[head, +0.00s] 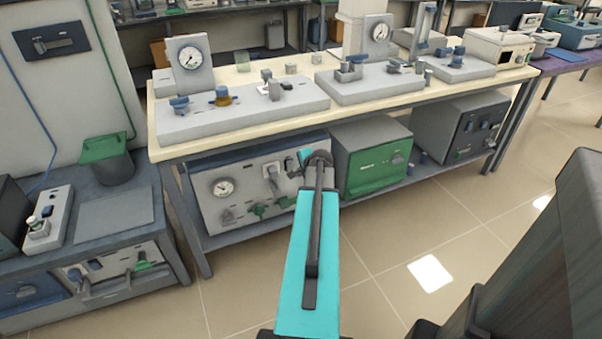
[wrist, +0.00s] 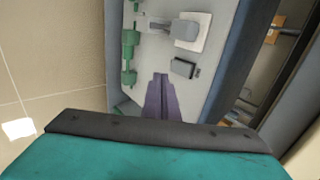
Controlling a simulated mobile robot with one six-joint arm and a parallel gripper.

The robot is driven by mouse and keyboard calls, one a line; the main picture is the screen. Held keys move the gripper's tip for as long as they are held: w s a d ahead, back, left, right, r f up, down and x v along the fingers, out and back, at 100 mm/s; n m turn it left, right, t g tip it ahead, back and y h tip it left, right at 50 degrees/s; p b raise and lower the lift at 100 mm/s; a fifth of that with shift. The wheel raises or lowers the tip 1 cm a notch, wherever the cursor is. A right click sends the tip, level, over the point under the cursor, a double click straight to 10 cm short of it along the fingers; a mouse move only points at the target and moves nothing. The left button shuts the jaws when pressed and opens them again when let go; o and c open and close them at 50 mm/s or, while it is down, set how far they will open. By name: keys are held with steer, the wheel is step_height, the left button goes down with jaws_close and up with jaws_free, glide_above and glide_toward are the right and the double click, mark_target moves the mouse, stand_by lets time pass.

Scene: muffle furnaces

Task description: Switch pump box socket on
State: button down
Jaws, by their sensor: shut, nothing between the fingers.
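The pump box (head: 238,170) stands on the shelf under the bench, with a gauge and green valves on its pale front. A white socket plate (head: 270,169) with a grey plug sits on that front, left of my arm's end. In the wrist view the socket plate (wrist: 205,20) shows near the top, with the plug partly covering it. A small dark switch (wrist: 184,68) lies just below it. My gripper (wrist: 161,76) is shut and empty, its tips pointing at the panel, left of and below the dark switch. I cannot tell whether it touches the panel.
A green-fronted box (head: 374,160) stands right of the pump box on the same shelf. The benchtop (head: 232,78) above carries gauges and fittings. Green valves (wrist: 129,45) line the panel left of the gripper in the wrist view. The tiled floor (head: 400,250) is clear.

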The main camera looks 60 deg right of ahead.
mark_target(289, 165)
steer(key=w+d+f, duration=0.4)
steer(key=w, duration=0.2)
steer(key=shift+d+f, duration=0.15)
steer(key=shift+d, duration=0.1)
stand_by(0.6)
